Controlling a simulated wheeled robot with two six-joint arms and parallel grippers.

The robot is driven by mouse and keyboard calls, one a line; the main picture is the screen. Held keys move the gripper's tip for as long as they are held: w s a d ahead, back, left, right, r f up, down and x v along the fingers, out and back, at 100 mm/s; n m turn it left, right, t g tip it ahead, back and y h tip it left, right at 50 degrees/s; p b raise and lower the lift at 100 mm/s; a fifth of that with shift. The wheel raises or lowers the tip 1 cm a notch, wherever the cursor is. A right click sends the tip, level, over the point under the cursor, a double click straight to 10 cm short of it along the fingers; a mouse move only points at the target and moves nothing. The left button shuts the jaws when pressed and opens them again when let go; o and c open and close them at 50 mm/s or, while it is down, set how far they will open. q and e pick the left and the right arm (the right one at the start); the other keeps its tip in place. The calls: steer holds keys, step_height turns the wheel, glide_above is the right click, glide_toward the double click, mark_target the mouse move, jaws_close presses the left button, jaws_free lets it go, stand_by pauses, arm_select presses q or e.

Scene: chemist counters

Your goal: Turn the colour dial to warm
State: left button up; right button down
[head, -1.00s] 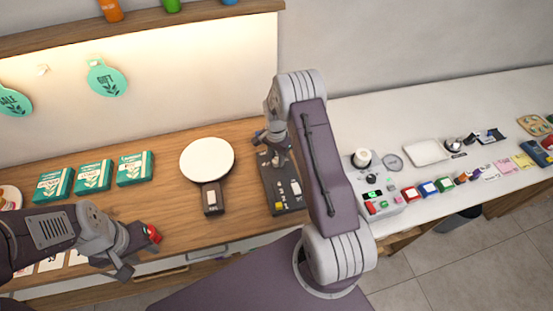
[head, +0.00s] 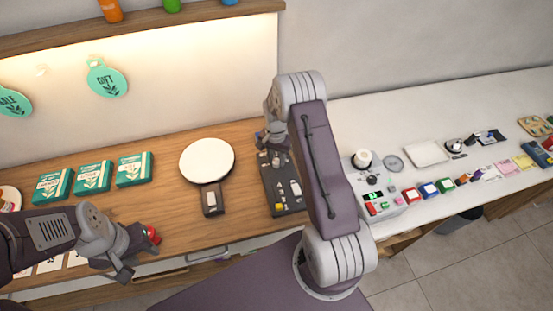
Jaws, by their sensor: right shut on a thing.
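A dark control panel (head: 271,196) lies on the wooden counter, with a white switch and small yellow and pale knobs on its near part. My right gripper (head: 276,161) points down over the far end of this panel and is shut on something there. The gripper hides what it holds, so the colour dial and its setting cannot be made out. My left gripper (head: 140,257) hangs at the counter's front edge on the left, its fingers apart, beside a small red object (head: 153,235).
A round white disc on a dark base (head: 207,160) stands just left of the panel. Several green boxes (head: 92,176) line the counter at left. A white counter on the right holds a device (head: 381,207), a tray (head: 426,153) and small coloured items.

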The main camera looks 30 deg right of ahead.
mark_target(276, 160)
steer(key=c, duration=1.1)
jaws_free()
steer(key=shift+o, duration=0.2)
step_height(276, 160, up, 9)
steer(key=b, duration=0.1)
steer(key=shift+b, duration=0.3)
